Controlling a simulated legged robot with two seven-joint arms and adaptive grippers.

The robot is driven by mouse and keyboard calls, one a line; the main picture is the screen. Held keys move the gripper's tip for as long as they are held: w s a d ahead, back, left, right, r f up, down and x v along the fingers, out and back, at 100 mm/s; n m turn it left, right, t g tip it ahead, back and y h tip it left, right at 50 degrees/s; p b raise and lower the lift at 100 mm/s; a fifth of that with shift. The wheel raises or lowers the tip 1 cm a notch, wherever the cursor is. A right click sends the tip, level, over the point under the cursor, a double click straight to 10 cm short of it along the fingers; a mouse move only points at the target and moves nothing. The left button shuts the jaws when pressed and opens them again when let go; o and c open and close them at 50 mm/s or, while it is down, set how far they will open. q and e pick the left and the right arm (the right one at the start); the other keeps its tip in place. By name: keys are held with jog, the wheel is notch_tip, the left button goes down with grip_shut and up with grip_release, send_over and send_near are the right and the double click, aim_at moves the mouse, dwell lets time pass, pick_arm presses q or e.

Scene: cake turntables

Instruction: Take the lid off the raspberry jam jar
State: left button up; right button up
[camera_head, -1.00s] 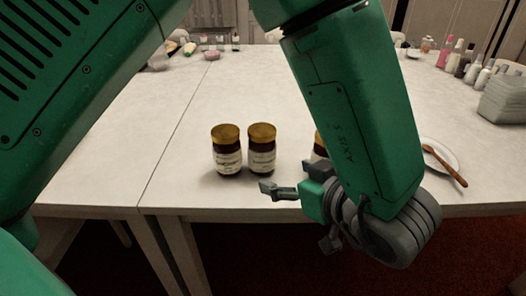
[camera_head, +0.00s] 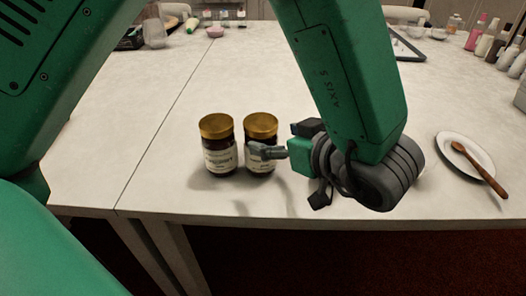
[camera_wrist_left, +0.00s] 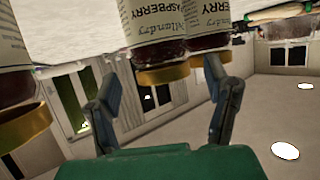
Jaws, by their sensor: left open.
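Two dark glass jars with gold lids, a left jar (camera_head: 220,162) and a right jar (camera_head: 260,132), stand side by side upright on the table; their labels are hard to read there. In the upside-down left wrist view, the middle jar (camera_wrist_left: 150,22) reads "RASPBERRY", and its gold lid (camera_wrist_left: 163,76) lies between the fingers, in line with the gap. My left gripper (camera_wrist_left: 170,88) is open, with no clear contact. In the head view my left gripper (camera_head: 262,151) overlaps the right jar's label. My right gripper is not in view.
The wrist view shows another jar (camera_wrist_left: 207,42) behind the middle one and a cut-off jar (camera_wrist_left: 15,90) at left. A plate (camera_head: 452,147) with a wooden-handled utensil (camera_head: 478,168) lies right of my arm. Bottles (camera_head: 490,42) stand far right. The table (camera_head: 150,185) is clear left of the jars.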

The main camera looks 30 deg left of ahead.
aim_at(270, 138)
pick_arm(q)
jog(key=shift+w+a+f, duration=0.1)
jog(key=shift+a+f, duration=0.05)
jog(key=shift+a, duration=0.3)
jog(key=b+x, duration=0.1)
jog(key=x, duration=0.1)
jog(key=b+x, duration=0.1)
jog(key=x, duration=0.1)
jog(key=shift+w+a+f, duration=0.1)
jog(key=shift+w+f, duration=0.05)
jog(key=shift+f, duration=0.2)
jog(key=shift+w+a, duration=0.15)
jog(key=shift+a, duration=0.2)
jog(key=c, duration=1.5)
jog(key=shift+o, duration=0.2)
jog(key=shift+r, duration=0.1)
notch_tip(270, 138, up, 18)
jog(key=p, duration=0.6)
